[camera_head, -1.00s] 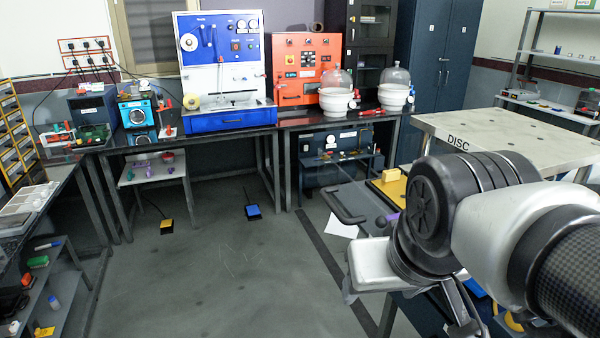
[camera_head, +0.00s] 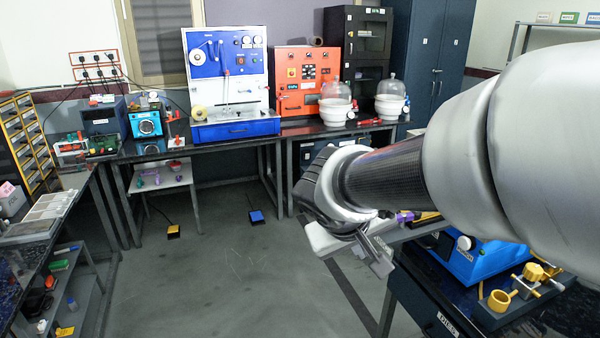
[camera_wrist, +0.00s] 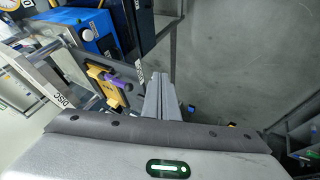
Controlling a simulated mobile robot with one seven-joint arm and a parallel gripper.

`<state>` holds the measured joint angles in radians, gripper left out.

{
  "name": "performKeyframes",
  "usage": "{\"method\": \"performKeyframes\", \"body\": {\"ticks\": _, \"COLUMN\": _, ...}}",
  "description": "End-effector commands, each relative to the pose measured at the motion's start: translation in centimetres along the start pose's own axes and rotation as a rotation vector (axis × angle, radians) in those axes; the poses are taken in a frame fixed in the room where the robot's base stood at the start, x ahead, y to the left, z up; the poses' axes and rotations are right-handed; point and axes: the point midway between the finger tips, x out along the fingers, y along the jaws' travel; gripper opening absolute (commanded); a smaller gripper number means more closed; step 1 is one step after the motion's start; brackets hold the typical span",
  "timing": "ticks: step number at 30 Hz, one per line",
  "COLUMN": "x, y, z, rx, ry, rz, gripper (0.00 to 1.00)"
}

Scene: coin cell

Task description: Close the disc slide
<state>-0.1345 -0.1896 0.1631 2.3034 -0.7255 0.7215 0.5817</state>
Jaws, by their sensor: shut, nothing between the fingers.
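The lettering DISC shows in the wrist view on a pale metal edge (camera_wrist: 62,98) at the left. Near it lies a dark flat plate (camera_wrist: 92,58) carrying a yellow block (camera_wrist: 103,84) with a purple piece on it. I cannot tell which of these parts is the disc slide or how far it is open. In the head view my arm hides most of this area. My gripper (camera_head: 384,266) points down beside the right-hand bench. Its two grey fingers (camera_wrist: 161,84) are together and empty, to the right of the yellow block in the wrist view.
A blue machine (camera_head: 476,258) and yellow fittings (camera_head: 500,298) stand on the dark right bench. A blue-and-white machine (camera_head: 232,85) and an orange cabinet (camera_head: 307,80) stand on the back bench. The floor (camera_head: 235,290) in the middle is open.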

Motion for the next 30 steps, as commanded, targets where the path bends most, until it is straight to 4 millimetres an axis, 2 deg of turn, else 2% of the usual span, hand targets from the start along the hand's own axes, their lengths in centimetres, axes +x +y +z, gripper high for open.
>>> {"method": "performKeyframes", "body": {"ticks": 1, "x": 1.4, "y": -0.1, "z": 0.2, "rx": -0.001, "ry": -0.007, "rz": 0.000, "gripper": 0.00}}
{"method": "performKeyframes", "body": {"ticks": 7, "x": 5.6, "y": -0.1, "z": 0.3, "rx": 0.000, "ry": -0.006, "rz": -0.001, "gripper": 0.00}}
{"method": "performKeyframes", "body": {"ticks": 9, "x": 5.7, "y": 1.3, "z": 0.0, "rx": 0.004, "ry": -0.004, "rz": 0.001, "gripper": 0.00}}
{"method": "performKeyframes", "body": {"ticks": 15, "x": 6.8, "y": 3.2, "z": 0.0, "rx": 0.001, "ry": -0.002, "rz": 0.000, "gripper": 0.00}}
{"method": "performKeyframes", "body": {"ticks": 30, "x": 7.1, "y": 3.6, "z": 0.0, "rx": 0.000, "ry": -0.001, "rz": 0.000, "gripper": 0.00}}
